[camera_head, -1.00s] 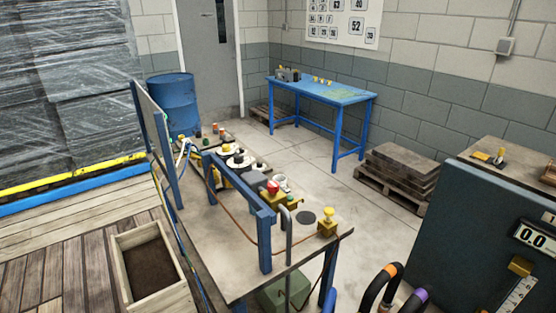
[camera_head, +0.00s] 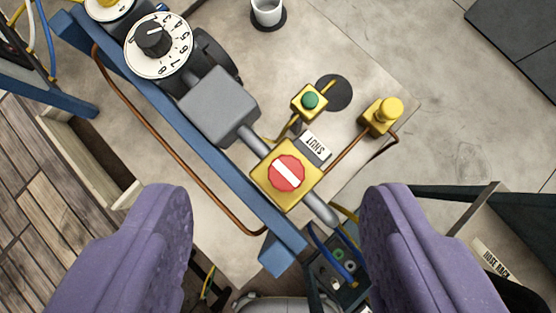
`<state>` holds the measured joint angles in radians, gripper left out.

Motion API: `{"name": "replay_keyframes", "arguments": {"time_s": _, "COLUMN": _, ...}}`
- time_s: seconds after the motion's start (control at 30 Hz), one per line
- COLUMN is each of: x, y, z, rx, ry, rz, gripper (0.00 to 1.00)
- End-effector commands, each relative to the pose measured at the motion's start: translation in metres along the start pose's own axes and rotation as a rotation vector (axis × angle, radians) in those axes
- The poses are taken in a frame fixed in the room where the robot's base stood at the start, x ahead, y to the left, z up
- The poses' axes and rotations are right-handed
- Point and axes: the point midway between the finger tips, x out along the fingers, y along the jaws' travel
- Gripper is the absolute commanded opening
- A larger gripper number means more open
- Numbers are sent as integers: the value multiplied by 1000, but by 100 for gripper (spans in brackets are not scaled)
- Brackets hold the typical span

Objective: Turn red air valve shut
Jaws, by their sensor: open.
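A round red valve knob (camera_head: 286,173) with a diagonal white bar sits on a yellow square body. The body is on a grey pipe (camera_head: 319,208) that runs down to the right from a grey box. My gripper (camera_head: 278,200) has two thick purple fingers, spread wide at the bottom left and bottom right of the view. The red knob lies in the gap between them, slightly beyond the tips. Nothing is between the fingers, and neither appears to touch the knob.
A blue rail (camera_head: 190,135) and copper tube run diagonally left of the valve. A green button on a yellow box (camera_head: 310,101), a yellow knob (camera_head: 383,115) and a white numbered dial (camera_head: 158,45) stand nearby.

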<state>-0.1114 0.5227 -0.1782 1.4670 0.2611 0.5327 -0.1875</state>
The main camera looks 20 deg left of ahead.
Motion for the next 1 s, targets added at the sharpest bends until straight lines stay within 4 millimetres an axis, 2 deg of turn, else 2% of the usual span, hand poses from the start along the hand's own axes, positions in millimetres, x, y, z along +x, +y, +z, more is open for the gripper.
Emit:
{"name": "replay_keyframes", "arguments": {"time_s": 0.03, "x": 5, "y": 0, "z": 0, "rx": -3, "ry": -54, "rz": 6, "gripper": 61}}
{"name": "replay_keyframes", "arguments": {"time_s": 0.2, "x": 47, "y": 3, "z": 31, "rx": -11, "ry": -177, "rz": 24, "gripper": 61}}
{"name": "replay_keyframes", "arguments": {"time_s": 0.4, "x": 71, "y": 6, "z": 55, "rx": -16, "ry": -241, "rz": 37, "gripper": 61}}
{"name": "replay_keyframes", "arguments": {"time_s": 0.8, "x": 134, "y": 9, "z": 74, "rx": -17, "ry": -246, "rz": 38, "gripper": 61}}
{"name": "replay_keyframes", "arguments": {"time_s": 1.0, "x": 149, "y": 9, "z": 77, "rx": -16, "ry": -245, "rz": 37, "gripper": 61}}
